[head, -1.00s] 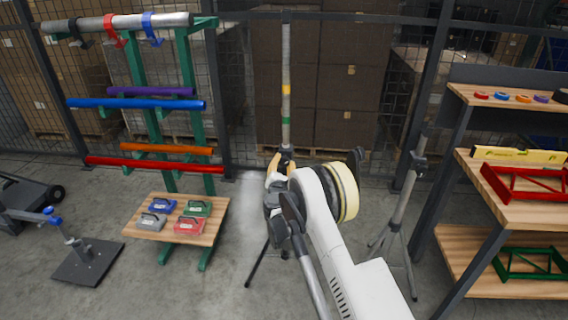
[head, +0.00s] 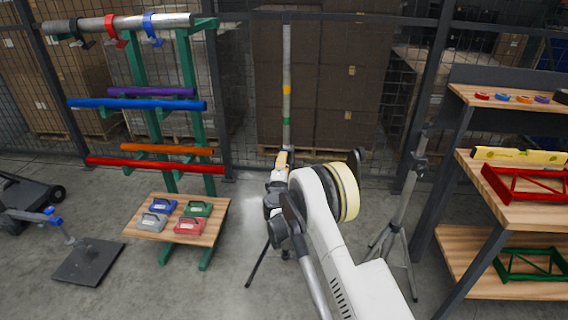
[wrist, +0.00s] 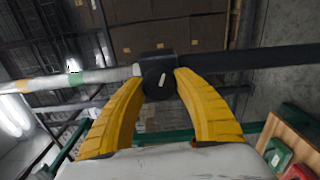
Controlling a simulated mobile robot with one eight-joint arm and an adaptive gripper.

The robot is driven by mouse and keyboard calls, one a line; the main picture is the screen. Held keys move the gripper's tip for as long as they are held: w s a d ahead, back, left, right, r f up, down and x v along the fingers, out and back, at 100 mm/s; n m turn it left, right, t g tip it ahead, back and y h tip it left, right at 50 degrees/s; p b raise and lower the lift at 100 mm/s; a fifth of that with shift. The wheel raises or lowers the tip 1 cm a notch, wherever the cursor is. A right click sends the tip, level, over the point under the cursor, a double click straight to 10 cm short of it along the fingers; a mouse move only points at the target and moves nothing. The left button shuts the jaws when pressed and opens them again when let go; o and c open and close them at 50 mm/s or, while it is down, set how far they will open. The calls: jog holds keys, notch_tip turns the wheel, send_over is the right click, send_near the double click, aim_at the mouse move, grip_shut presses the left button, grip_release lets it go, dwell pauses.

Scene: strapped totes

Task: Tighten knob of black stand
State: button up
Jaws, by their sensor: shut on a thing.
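The black stand (head: 257,266) stands ahead, its black legs partly hidden behind my arm. Its grey pole (head: 287,60) rises upright, with a yellow and a green band. My gripper (head: 283,160) is at the stand's collar, where the pole meets the black lower tube. In the wrist view, the yellow fingers of my gripper (wrist: 159,78) are shut on the round black knob (wrist: 155,87), one finger on each side. A pale mark shows on the knob's face. The black tube (wrist: 275,60) runs to the right and the pole (wrist: 95,77) to the left.
A grey tripod stand (head: 400,200) is close to the right of my arm. A wooden shelf (head: 500,195) stands at the right. A low table (head: 215,222) with several coloured cases and a rack of tubes (head: 195,105) are at the left. A mesh fence (head: 235,90) is behind.

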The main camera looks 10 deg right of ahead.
jog(key=m, duration=0.6)
jog(key=shift+r, duration=0.1)
jog(key=m, duration=0.6)
jog(key=shift+d, duration=0.1)
jog(key=shift+r, duration=0.1)
dwell(0.4)
jog(key=o, duration=1.2)
jog(key=shift+s, duration=0.1)
jog(key=v, duration=1.2)
